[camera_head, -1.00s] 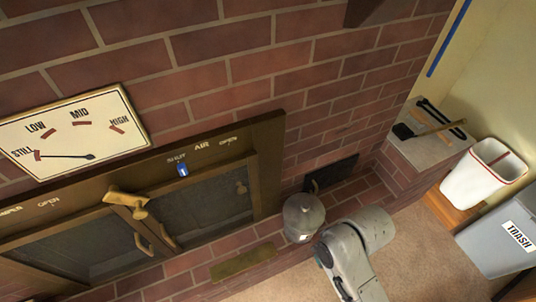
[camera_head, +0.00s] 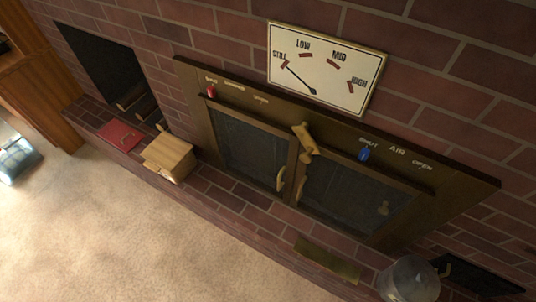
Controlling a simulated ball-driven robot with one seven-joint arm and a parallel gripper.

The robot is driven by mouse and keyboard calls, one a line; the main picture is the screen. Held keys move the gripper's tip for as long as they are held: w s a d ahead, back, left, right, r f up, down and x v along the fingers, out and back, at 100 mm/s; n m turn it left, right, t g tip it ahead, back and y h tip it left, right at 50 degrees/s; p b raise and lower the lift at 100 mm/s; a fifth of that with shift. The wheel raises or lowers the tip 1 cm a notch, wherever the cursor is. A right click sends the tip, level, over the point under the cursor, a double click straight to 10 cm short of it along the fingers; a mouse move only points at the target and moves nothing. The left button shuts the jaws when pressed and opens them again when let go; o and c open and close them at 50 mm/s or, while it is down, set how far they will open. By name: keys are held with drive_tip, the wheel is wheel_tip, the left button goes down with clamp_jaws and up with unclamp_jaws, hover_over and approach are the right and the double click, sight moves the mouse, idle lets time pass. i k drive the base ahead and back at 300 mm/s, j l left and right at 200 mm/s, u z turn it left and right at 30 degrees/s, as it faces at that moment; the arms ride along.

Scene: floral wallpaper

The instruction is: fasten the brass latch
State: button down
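The brass latch (camera_head: 306,139) sits at the top middle of the brass-framed fireplace doors, where the two doors meet. It lies tilted, its upper end to the left and its lower end to the right. I cannot tell whether it is engaged. The left door (camera_head: 248,146) and right door (camera_head: 345,190) have dark mesh panels and look shut or nearly shut. The left handle (camera_head: 281,180) and right handle (camera_head: 300,187) hang close together below the latch. My gripper is not in view.
A red slider (camera_head: 211,91) and blue slider (camera_head: 364,154) sit above the doors. On the brick ledge are a red folder (camera_head: 118,136), wooden box (camera_head: 168,157), brass plate (camera_head: 327,261) and metal pail (camera_head: 410,281). Carpet (camera_head: 110,235) in front is clear.

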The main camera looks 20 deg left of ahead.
sight(302, 132)
drive_tip(key=u, duration=1.5)
drive_tip(key=i+l, duration=0.2)
drive_tip(key=l, duration=0.2)
drive_tip(key=i+l, duration=0.25)
drive_tip(key=l, duration=0.15)
drive_tip(key=i+l, duration=0.2)
drive_tip(key=l, duration=0.15)
drive_tip(key=u, duration=0.05)
